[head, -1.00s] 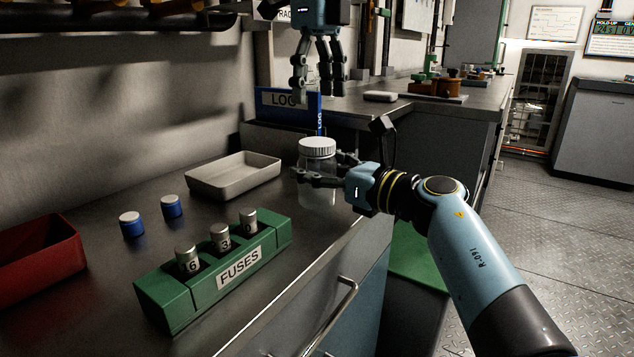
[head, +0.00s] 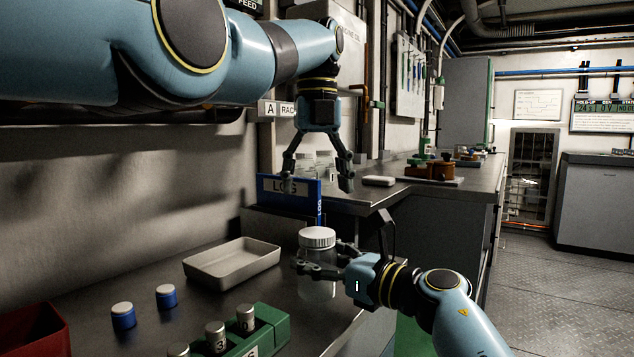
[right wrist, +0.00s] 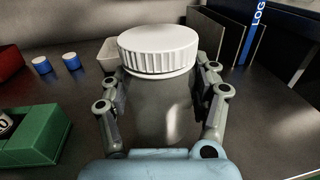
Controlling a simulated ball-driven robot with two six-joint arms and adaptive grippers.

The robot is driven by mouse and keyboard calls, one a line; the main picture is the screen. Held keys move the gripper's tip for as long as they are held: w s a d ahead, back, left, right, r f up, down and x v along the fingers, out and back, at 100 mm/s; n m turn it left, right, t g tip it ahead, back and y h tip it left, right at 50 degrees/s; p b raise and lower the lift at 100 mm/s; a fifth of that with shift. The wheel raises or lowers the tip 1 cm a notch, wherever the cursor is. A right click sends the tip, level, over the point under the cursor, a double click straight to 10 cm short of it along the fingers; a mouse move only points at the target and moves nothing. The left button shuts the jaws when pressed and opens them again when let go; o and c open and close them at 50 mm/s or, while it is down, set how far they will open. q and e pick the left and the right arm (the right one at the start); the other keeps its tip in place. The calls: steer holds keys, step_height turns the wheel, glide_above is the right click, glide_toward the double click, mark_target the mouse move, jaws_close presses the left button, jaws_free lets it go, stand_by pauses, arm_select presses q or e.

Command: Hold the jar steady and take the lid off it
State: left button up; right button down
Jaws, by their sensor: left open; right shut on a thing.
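The clear jar (head: 318,287) stands on the metal bench in the head view. Its white ribbed lid (head: 316,237) sits on top and also shows in the right wrist view (right wrist: 158,48). My right gripper (head: 322,270) is shut around the jar's body, below the lid, with one finger on each side in the right wrist view. My left gripper (head: 316,186) hangs above the jar and a little behind it, pointing down. Its fingers are spread wide, with nothing between them, and apart from the lid.
A beige tray (head: 232,264) lies left of the jar. Blue-bodied, white-capped containers (head: 166,296) and a green fuse block (head: 270,332) stand nearer. A red bin (head: 32,331) is at the lower left. A blue log binder (head: 290,190) stands behind the jar.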

mark_target(317, 232)
arm_select(q)
step_height(317, 232, down, 8)
steer(key=shift+r, duration=0.1)
stand_by(0.4)
